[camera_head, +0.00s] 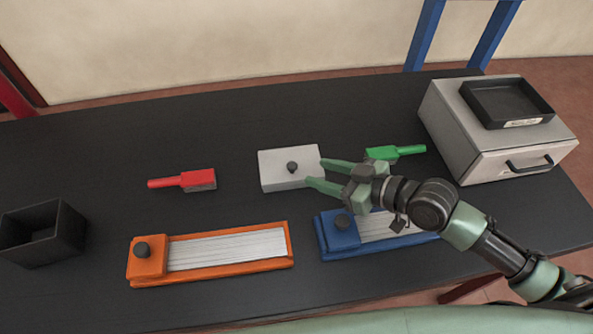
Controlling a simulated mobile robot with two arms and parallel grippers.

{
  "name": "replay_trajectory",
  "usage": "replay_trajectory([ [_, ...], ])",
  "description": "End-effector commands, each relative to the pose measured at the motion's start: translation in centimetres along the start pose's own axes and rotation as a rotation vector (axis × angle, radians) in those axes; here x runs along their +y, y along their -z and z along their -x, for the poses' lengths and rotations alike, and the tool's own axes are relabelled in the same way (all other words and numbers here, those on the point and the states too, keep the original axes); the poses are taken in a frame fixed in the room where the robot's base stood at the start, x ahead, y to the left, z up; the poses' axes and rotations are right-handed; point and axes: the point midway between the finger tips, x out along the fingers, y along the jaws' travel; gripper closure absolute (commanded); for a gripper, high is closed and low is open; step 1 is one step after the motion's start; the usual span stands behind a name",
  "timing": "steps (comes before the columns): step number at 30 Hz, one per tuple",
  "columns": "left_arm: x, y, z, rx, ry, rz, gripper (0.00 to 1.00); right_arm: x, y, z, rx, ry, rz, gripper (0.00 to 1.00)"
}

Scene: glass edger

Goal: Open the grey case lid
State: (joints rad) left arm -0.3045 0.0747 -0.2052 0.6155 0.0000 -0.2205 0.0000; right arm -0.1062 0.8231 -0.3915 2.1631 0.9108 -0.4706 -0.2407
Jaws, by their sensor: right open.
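The grey case (284,181) sits in the middle of the black table. Its lid has a dark round knob (292,167) on top and looks shut. My right gripper (315,174) comes in from the right, with its two green fingers spread apart. The fingertips are at the right edge of the grey case, and the knob lies beyond them to the left. I cannot tell whether the fingertips touch the case. Nothing is between the fingers that I can make out. My left gripper is not in view.
A red-handled tool (197,180) lies left of the case and a green one (382,153) behind my right gripper. A black bin (70,236) stands left; a drawer unit (470,135) with a tray (500,100) stands right.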

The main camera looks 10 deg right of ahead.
Motion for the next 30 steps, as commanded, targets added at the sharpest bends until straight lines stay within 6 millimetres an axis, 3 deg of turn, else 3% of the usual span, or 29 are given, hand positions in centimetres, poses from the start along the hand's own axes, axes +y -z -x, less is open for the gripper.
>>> replay_trajectory([
  [15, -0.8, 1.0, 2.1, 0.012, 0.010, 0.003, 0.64, 0.0, 0.3, -6.9, 0.002, -0.001, -0.001, 0.57],
  [26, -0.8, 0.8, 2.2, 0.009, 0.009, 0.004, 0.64, 0.0, 0.0, -7.6, 0.000, 0.000, 0.001, 0.57],
  [30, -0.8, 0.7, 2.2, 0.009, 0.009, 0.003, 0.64, 0.0, 0.0, -7.5, 0.000, 0.000, 0.001, 0.93],
])
